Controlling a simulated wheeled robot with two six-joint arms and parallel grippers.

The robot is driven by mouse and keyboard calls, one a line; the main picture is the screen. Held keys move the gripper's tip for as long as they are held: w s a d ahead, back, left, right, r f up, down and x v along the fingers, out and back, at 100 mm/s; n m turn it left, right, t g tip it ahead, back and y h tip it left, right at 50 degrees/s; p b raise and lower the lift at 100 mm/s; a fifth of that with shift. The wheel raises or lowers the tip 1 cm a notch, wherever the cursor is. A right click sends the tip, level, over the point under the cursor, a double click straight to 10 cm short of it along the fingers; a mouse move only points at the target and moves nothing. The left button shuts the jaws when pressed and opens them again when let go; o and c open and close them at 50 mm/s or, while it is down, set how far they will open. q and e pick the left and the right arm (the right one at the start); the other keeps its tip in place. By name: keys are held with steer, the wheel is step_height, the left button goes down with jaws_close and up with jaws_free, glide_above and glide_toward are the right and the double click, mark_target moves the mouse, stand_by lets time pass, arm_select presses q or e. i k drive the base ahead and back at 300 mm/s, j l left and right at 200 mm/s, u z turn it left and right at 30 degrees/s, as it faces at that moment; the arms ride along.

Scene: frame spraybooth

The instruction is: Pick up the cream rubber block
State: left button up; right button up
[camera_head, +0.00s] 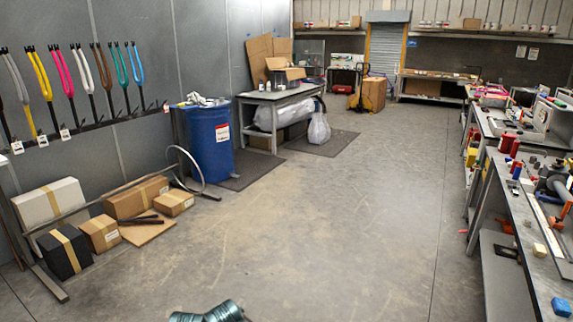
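A small cream block (540,250) lies on the grey workbench (523,238) along the right side, near the bench's left edge. It is small in the picture, so I cannot tell what it is made of. Its top and front show and nothing covers it.
A blue block (561,307) lies nearer on the same bench; tools and clamps crowd its far part. Open concrete floor (340,220) fills the middle. Cardboard boxes (136,198) and a blue drum (209,140) stand left. A shiny teal shape (222,312) is cut off below.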

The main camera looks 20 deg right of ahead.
mark_target(539, 251)
steer(key=i+l+z, duration=0.15)
steer(key=z, duration=0.25)
steer(key=i+z, duration=0.55)
steer(key=z, duration=0.25)
steer(key=i+z, duration=0.2)
steer(key=z, duration=0.25)
steer(key=i+j+z, duration=0.2)
steer(key=z, duration=0.2)
steer(key=i+j+z, duration=0.2)
steer(key=i+z, duration=0.25)
steer(key=i+j+z, duration=0.65)
steer(key=j+z, duration=0.2)
steer(key=l, duration=0.05)
